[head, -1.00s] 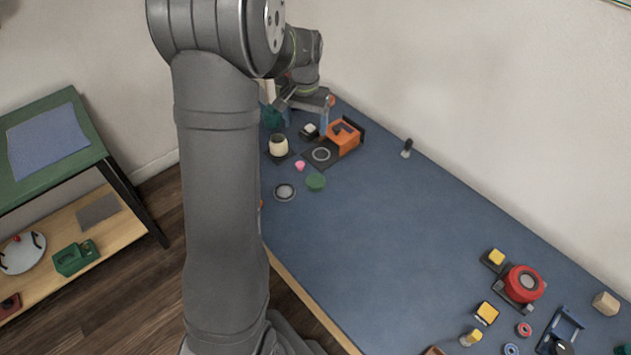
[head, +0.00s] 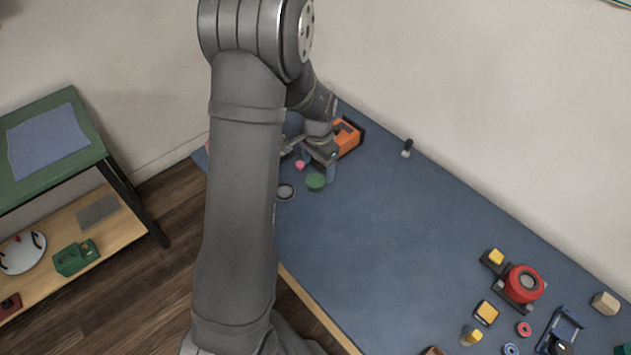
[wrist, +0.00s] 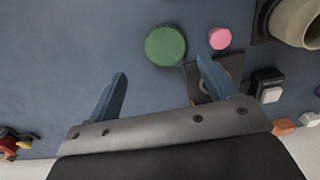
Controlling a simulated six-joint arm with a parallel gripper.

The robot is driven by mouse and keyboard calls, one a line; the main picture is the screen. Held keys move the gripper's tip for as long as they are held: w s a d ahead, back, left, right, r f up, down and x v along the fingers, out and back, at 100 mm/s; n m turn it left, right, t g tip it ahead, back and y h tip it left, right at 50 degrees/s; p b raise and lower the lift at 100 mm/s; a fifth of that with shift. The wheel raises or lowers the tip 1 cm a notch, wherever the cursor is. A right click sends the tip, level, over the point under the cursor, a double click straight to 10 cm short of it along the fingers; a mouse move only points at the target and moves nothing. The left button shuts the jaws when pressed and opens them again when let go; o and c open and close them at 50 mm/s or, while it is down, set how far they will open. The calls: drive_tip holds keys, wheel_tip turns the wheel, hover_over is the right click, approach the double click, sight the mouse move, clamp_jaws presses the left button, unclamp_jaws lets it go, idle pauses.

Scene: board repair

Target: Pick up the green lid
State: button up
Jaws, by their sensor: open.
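The green lid (head: 316,182) is a small round disc lying flat on the blue table. It also shows in the wrist view (wrist: 165,45), just beyond the fingertips and roughly between them. My gripper (wrist: 160,68) is open with nothing between its blue fingers. In the head view my gripper (head: 324,172) is close to the lid, partly screened by my own wrist.
A pink piece (wrist: 220,38) lies beside the lid, with a dark square plate (wrist: 228,70) near the right finger. A cream cup (wrist: 298,20) stands farther right. An orange block (head: 347,138) is behind my wrist. The middle of the table (head: 400,220) is clear.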

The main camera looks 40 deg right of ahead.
sight(315, 180)
drive_tip(key=shift+w+a+f, duration=0.1)
drive_tip(key=shift+w+f, duration=0.1)
drive_tip(key=shift+f, duration=1.35)
drive_tip(key=shift+w+a+f, duration=0.1)
drive_tip(key=shift+w+f, duration=0.1)
drive_tip(key=shift+f, duration=1.35)
drive_tip(key=c, duration=1)
